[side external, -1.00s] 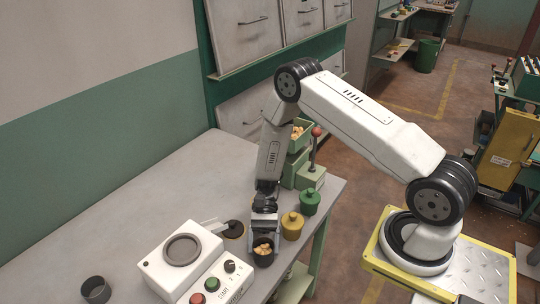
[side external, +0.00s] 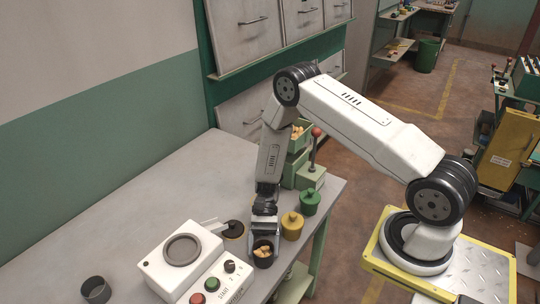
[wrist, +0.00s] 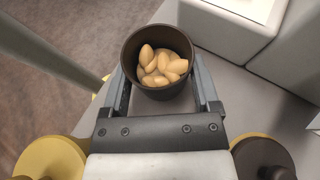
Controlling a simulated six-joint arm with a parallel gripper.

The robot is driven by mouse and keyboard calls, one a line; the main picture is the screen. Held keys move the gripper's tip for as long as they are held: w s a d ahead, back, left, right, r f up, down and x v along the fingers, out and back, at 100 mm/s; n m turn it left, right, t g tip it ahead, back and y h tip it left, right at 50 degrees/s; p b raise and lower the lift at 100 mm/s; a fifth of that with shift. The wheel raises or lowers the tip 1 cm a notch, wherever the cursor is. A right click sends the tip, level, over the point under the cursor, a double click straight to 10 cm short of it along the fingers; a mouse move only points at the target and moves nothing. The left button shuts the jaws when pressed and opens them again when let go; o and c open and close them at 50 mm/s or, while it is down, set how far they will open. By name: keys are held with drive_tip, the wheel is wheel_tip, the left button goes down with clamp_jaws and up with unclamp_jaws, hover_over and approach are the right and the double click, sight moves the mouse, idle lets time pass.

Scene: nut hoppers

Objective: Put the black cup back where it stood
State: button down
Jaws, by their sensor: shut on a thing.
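The black cup (side external: 264,262) holds several pale tan nuts and is upright near the front edge of the grey table. My gripper (side external: 264,241) is shut on it from above and behind. In the wrist view the cup (wrist: 157,91) sits between the two fingers of my gripper (wrist: 159,76), one at each side, with the nuts (wrist: 160,64) inside it. I cannot tell whether the cup's base touches the table.
A white box (side external: 182,262) with a round pan and buttons stands close left of the cup. Yellow (side external: 292,228), green (side external: 309,204) and black (side external: 233,230) knobbed hoppers are near. Another dark cup (side external: 96,290) stands far left. The table's back left is clear.

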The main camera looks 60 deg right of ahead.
drive_tip(key=shift+f, duration=0.15)
unclamp_jaws()
drive_tip(key=shift+r, duration=0.95)
drive_tip(key=s+d+r, duration=0.1)
drive_tip(key=s+r, duration=1)
drive_tip(key=s, duration=0.3)
drive_tip(key=shift+d, duration=0.4)
